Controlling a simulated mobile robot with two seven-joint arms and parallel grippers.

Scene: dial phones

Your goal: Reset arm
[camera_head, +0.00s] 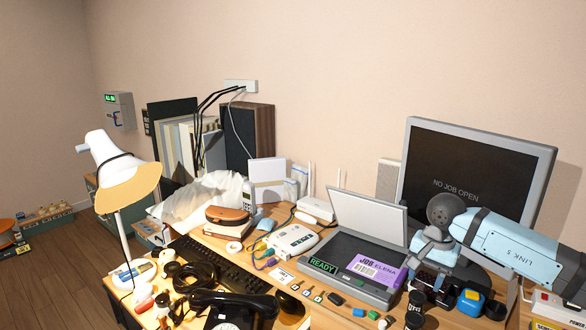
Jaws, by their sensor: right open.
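My right arm comes in from the right edge, in front of the monitor. Its gripper (432,282) points down over the right part of the desk, beside the grey device with the READY display. The gripper is open, and I see nothing held in it; its fingertips are small and dark against dark items. A black dial phone (232,309) sits at the front edge of the view, partly cut off, with its handset lying across the top. My left arm and gripper do not show.
A monitor (470,165) reading NO JOB OPEN stands behind my right arm. The grey device (345,268) carries a purple card (376,269). A white lamp (128,185) stands at the left, by a black keyboard (215,268). A blue-and-yellow item (470,303) and small jars crowd the desk below the gripper.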

